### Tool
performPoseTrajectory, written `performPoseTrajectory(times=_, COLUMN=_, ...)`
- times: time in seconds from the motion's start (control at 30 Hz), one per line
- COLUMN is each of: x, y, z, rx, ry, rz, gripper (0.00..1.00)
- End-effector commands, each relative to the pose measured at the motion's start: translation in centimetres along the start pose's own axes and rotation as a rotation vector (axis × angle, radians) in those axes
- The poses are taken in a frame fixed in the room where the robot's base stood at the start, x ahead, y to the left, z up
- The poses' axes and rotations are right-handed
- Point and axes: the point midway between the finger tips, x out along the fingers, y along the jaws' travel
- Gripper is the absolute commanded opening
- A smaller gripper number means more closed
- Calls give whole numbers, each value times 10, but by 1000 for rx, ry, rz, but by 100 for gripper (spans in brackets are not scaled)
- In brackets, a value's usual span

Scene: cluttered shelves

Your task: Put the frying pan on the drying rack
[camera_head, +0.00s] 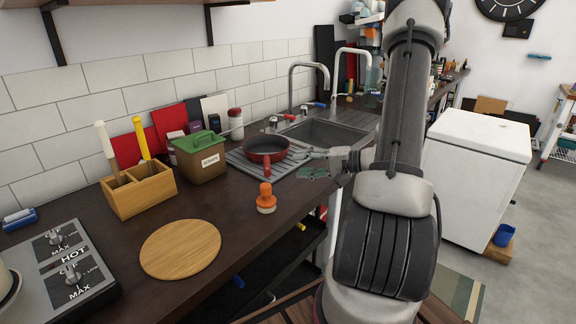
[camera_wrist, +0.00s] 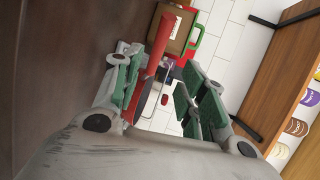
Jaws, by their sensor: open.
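The red frying pan (camera_head: 266,146) appears to rest upright on the ribbed metal drying rack (camera_head: 297,167) left of the sink. Its red handle (camera_head: 267,169) points toward the counter's front edge. My gripper (camera_head: 308,162) is open just right of the pan, above the rack's right part. In the wrist view my gripper (camera_wrist: 160,88) has its green-padded fingers spread apart. The red handle (camera_wrist: 160,42) shows beyond them, and part of the pan (camera_wrist: 146,96) shows between them. I cannot tell whether a finger touches the pan.
A green-lidded box (camera_head: 200,157) and a wooden utensil holder (camera_head: 139,190) stand left of the rack. An orange-handled item (camera_head: 266,199) stands in front. The sink (camera_head: 322,133) and taps (camera_head: 310,68) lie behind. A round wooden board (camera_head: 180,249) lies nearer.

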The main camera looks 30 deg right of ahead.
Motion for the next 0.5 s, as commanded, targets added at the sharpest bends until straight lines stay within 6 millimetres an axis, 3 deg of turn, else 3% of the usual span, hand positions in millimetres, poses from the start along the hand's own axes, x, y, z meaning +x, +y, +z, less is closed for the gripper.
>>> performPoseTrajectory(times=0.13, x=-13, y=-2, z=2, rx=-2, ry=-6, rz=4, gripper=42)
performPoseTrajectory(times=0.23, x=-12, y=-13, z=18, rx=-18, ry=-68, rz=35, gripper=42)
performPoseTrajectory(times=0.37, x=-7, y=-41, z=72, rx=-69, ry=-248, rz=159, gripper=42)
performPoseTrajectory(times=0.5, x=-22, y=-64, z=142, rx=-174, ry=-455, rz=390, gripper=42)
